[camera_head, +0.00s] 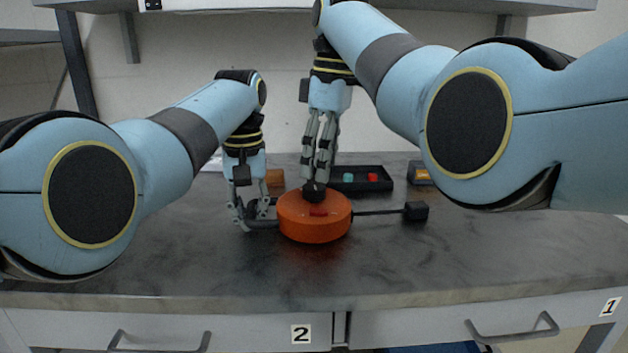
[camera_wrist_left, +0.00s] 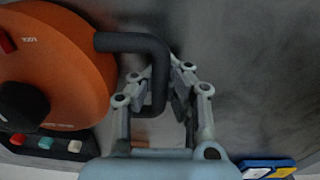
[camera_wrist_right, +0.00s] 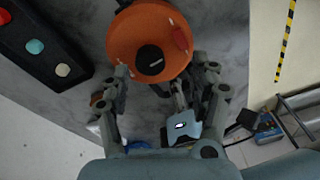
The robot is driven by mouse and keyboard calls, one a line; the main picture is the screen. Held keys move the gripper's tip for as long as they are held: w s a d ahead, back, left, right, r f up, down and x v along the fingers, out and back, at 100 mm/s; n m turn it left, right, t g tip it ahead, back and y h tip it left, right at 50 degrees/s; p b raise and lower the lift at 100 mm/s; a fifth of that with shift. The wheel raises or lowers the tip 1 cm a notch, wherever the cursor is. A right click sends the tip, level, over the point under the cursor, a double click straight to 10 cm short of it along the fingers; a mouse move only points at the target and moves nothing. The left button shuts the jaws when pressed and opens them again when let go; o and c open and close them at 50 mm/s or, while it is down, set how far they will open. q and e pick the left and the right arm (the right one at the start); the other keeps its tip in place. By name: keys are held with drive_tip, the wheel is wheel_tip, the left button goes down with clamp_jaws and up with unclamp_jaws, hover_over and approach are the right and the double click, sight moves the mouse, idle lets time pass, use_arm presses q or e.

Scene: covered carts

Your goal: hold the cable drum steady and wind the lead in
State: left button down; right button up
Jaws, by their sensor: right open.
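The orange cable drum (camera_head: 315,222) lies flat on the grey bench, with a black knob (camera_head: 314,191) and a small red part on its top. A black lead (camera_head: 378,212) runs out to the right and ends in a black plug (camera_head: 416,211) on the bench. My left gripper (camera_head: 249,222) is at the drum's left side, its fingers closed around the bent black handle (camera_wrist_left: 158,85). My right gripper (camera_head: 317,180) points down over the drum. Its fingers are open and spread to either side of the knob (camera_wrist_right: 150,60) in the right wrist view.
A black tray (camera_head: 385,186) with small coloured pieces stands behind the drum. A brown block (camera_head: 275,178) is at the back left and a yellow-and-dark box (camera_head: 420,173) at the back right. The bench front and far right are clear. A shelf (camera_head: 240,6) hangs above.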

sight(314, 185)
drive_tip(key=n, duration=0.3)
drive_tip(key=r+n, duration=0.1)
drive_tip(key=n, duration=0.1)
drive_tip(key=shift+w+a+h, duration=0.15)
drive_tip(key=shift+a+h, duration=0.1)
drive_tip(key=shift+h, duration=0.05)
drive_tip(key=r+n, duration=0.1)
drive_tip(key=n, duration=0.1)
drive_tip(key=r+n, duration=0.1)
drive_tip(key=shift+w+a+r+n, duration=0.2)
drive_tip(key=shift+w+r+n, duration=0.1)
drive_tip(key=shift+n, duration=0.1)
drive_tip(key=shift+h, duration=0.3)
drive_tip(key=f, duration=0.5)
drive_tip(key=w+f, duration=0.1)
drive_tip(key=f, duration=0.2)
drive_tip(key=shift+a+f, duration=0.15)
drive_tip(key=shift+a, duration=0.1)
drive_tip(key=c, duration=1.1)
